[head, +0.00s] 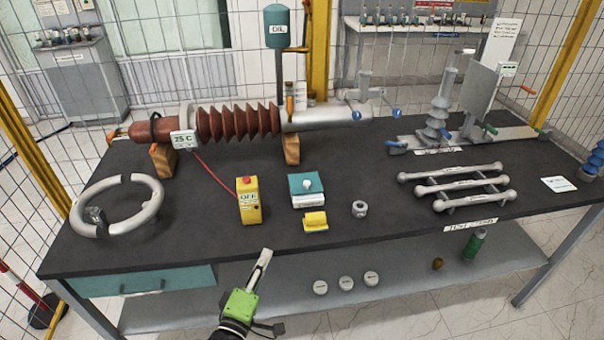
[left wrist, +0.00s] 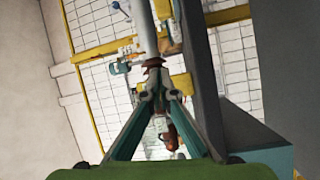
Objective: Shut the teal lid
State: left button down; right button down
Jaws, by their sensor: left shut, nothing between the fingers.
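A small box with a teal lid (head: 299,184) stands near the front middle of the dark table. A white knob sits on the teal top, and pale sides show below it. I cannot tell whether the lid is fully down. My left gripper (head: 265,255) is in front of the table's front edge, below and left of the box and apart from it. Its fingers are together and empty, and they also meet in the left wrist view (left wrist: 158,84). The lid cannot be made out in the left wrist view. My right gripper is not in view.
On the table (head: 350,215), a yellow OFF box (head: 249,203) stands left of the teal-lidded box. A small yellow block (head: 315,221) lies just in front, and a metal nut (head: 359,209) to the right. A teal drawer (head: 140,282) is under the table's left front.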

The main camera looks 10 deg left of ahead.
aim_at(305, 183)
jog(key=i+l, duration=0.2)
jog(key=i, duration=0.25)
jog(key=i+l, duration=0.2)
jog(key=i, duration=0.3)
